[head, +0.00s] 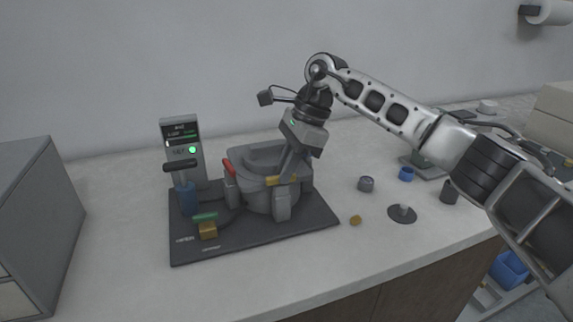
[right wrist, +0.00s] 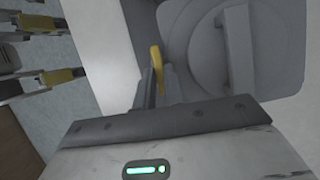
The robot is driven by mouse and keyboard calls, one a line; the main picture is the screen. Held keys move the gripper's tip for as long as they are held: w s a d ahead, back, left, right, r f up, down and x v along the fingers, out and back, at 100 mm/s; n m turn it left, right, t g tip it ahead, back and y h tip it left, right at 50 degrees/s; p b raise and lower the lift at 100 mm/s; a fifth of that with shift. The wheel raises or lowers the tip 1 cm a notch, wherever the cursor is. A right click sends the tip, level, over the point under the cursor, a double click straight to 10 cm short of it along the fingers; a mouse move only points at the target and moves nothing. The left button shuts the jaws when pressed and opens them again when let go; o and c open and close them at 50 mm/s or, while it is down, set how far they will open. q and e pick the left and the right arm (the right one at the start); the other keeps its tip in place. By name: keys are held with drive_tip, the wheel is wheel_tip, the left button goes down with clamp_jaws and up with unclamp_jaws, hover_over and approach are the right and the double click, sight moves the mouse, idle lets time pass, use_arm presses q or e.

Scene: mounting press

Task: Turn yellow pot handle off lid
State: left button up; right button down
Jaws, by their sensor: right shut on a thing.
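The grey pot (head: 262,195) stands on the dark base plate of the press. Its lid (head: 262,160) lies on top, and a raised bar shows on the lid (right wrist: 280,60) in the right wrist view. The yellow pot handle (head: 273,181) is at the pot's front right side; the same yellow handle (right wrist: 156,58) shows beside the lid's edge in the right wrist view. My right gripper (head: 284,174) reaches down from above and is shut on the yellow handle, hiding part of it. A red handle (head: 229,168) is on the pot's left side. My left gripper is not in view.
A control column (head: 182,140) with a green light stands behind left of the pot. A blue cylinder (head: 188,199) and a brass block (head: 208,231) are on the base plate. A grey cabinet (head: 40,210) is at left. Small parts, including a grey disc (head: 402,216), lie at right.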

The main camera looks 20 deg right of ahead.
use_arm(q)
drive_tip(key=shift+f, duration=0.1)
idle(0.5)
use_arm(e)
drive_tip(key=c, duration=1.5)
unclamp_jaws()
drive_tip(key=shift+r, duration=0.1)
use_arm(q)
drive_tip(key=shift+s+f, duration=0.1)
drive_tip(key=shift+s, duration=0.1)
use_arm(e)
drive_tip(key=v, duration=1.5)
drive_tip(key=shift+w+d+r, duration=0.1)
drive_tip(key=shift+d+r, duration=0.1)
drive_tip(key=shift+r, duration=0.15)
